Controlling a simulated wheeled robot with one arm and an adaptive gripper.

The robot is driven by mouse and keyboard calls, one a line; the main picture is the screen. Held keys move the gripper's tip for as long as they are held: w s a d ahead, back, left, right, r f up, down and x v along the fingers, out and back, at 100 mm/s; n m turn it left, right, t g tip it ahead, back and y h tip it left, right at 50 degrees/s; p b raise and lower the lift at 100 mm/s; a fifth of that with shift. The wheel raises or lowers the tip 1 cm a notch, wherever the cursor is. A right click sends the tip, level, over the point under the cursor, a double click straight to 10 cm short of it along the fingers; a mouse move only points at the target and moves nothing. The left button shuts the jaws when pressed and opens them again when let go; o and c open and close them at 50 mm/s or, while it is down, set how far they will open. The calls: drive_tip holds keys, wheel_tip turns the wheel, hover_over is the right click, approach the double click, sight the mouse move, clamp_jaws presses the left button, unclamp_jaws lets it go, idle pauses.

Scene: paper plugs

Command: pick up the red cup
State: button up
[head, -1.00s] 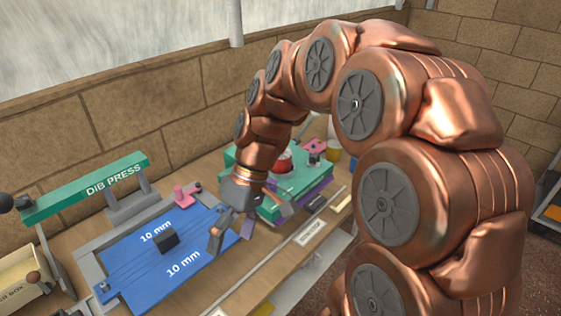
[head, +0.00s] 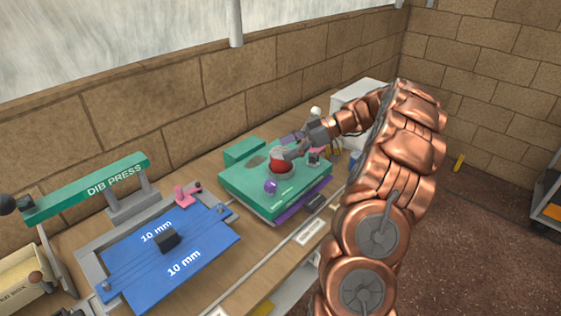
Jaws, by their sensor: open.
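The red cup (head: 280,166) sits on the green block (head: 240,186) on the bench, in the middle of the head view. My gripper (head: 290,146) reaches in from the right at the cup's upper right side. Its jaws are open. One finger overlaps the cup's top in the picture and hides part of its rim. I cannot tell whether the finger touches the cup.
A purple ball (head: 270,186) is just in front of the cup. A small pink stand (head: 316,154) is to its right. A blue press board (head: 200,243) with a dark block (head: 167,240) lies at left. A white box (head: 362,93) stands behind my arm.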

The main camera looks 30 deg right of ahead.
sight(283, 152)
drive_tip(key=shift+n+t, duration=0.4)
drive_tip(key=shift+t, duration=0.5)
drive_tip(key=d, duration=0.2)
drive_tip(key=d+f, duration=0.1)
drive_tip(key=d, duration=0.3)
drive_tip(key=shift+d+f, duration=0.35)
drive_tip(key=shift+r+p+x, duration=0.2)
drive_tip(key=shift+p+x, duration=1.65)
drive_tip(key=shift+x, duration=2)
drive_tip(key=shift+f, duration=0.1)
drive_tip(key=c, duration=1.2)
drive_tip(key=shift+c, duration=0.2)
